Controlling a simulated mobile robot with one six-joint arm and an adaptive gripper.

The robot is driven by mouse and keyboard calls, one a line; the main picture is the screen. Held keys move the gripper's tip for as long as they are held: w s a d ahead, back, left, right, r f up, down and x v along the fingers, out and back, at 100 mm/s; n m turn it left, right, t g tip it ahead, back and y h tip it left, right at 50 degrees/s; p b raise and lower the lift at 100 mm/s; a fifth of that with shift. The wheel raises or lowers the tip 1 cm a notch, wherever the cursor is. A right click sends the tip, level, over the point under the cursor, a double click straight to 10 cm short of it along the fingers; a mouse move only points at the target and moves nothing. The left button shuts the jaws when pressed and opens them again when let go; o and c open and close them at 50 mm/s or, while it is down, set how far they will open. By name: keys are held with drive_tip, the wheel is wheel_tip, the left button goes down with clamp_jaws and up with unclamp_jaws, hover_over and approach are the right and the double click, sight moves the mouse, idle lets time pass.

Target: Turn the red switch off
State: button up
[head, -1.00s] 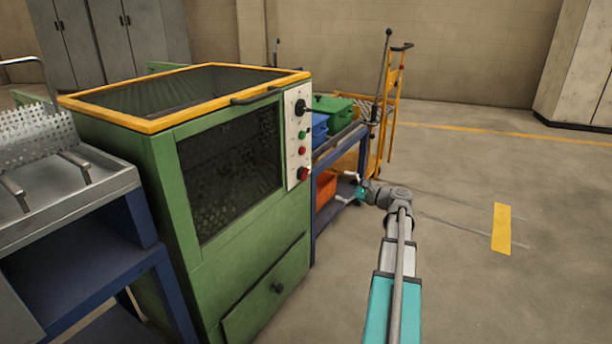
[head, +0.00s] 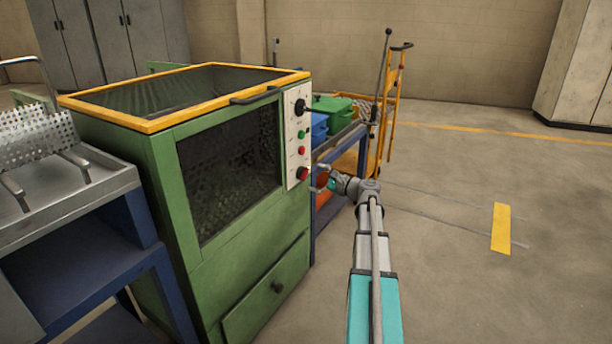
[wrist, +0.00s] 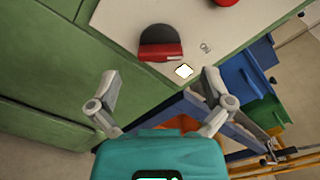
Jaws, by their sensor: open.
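The red switch (head: 303,173) is the lowest control on the pale panel (head: 293,95) of the green machine. My gripper (head: 319,178) is just right of the switch in the head view. In the wrist view my gripper (wrist: 160,76) is open and empty, its fingers spread to either side below the switch. I see no contact with it.
Above the switch are a red button (head: 301,151), a green button (head: 301,134) and a black knob (head: 300,107). A blue cart (head: 340,140) with blue and green bins stands close behind my gripper. The floor to the right is open.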

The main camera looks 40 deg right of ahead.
sight(307, 175)
drive_tip(key=shift+x, duration=2.05)
drive_tip(key=c, duration=1.1)
